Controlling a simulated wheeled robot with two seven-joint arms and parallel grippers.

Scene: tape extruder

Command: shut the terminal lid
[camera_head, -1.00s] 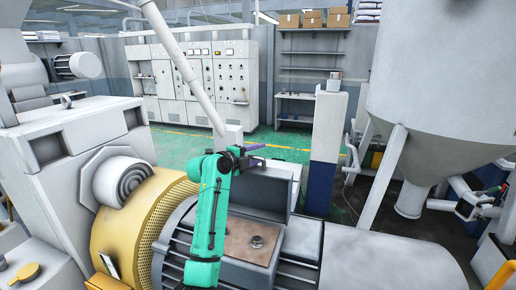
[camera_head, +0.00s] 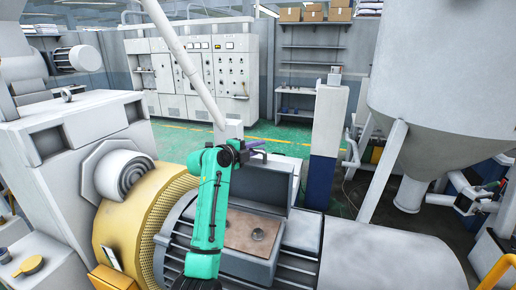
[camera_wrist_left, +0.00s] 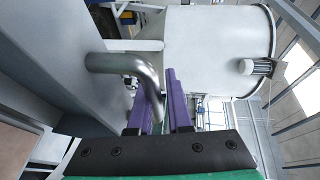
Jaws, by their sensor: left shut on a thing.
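The terminal lid (camera_head: 262,188) is a grey panel standing open and raised at the back of the terminal box. The box (camera_head: 250,232) shows a brown inside face with a round fitting (camera_head: 257,234) on it. My left gripper (camera_head: 256,147) is at the top of the lid, with purple fingers. In the left wrist view, the fingers (camera_wrist_left: 162,100) are closed around the end of a bent metal handle (camera_wrist_left: 125,63) fixed to the grey lid, which fills the left side. The far side of the lid is hidden in the head view. My right gripper is not in view.
The box sits on a ribbed grey motor housing (camera_head: 390,255), beside a yellow perforated guard (camera_head: 140,225). A white and blue post (camera_head: 324,150) stands behind to the right. A large grey hopper (camera_head: 440,80) is at the right.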

